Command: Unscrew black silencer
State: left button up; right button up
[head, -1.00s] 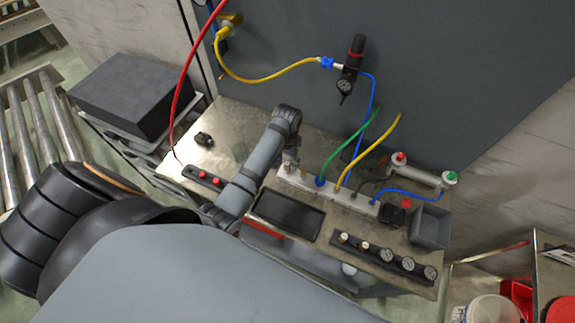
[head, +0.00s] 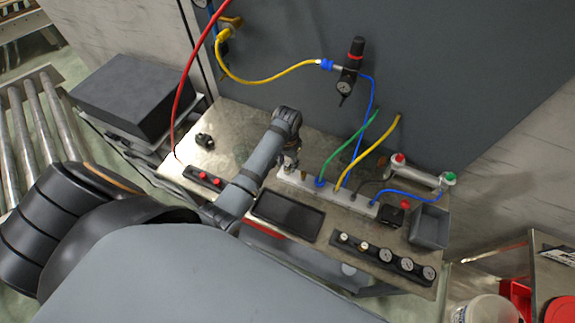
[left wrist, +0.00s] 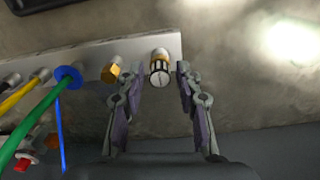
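The silencer (left wrist: 159,69) shows in the left wrist view as a short cylinder with a brass collar, dark and pale bands and a slotted pale end face. It sits on the end part of a pale manifold block (left wrist: 85,62). My left gripper (left wrist: 159,72) is open, with one finger on each side of the silencer and small gaps visible. A brass fitting (left wrist: 112,73) sits beside it, near one finger. In the head view, my left gripper (head: 291,158) is over the left end of the manifold and hides the silencer there. My right gripper is not in view.
Green, yellow and blue hoses rise from the manifold to the right of the gripper. A black tray (head: 288,213) lies in front, with a gauge strip (head: 384,256) to its right. A grey bin (head: 430,227) stands at the right. The back panel (head: 300,50) is close behind.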

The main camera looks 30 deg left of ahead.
pick_arm(q)
jog(key=shift+m+b, duration=0.35)
jog(key=shift+m, duration=0.85)
jog(key=m, duration=1)
grip_shut()
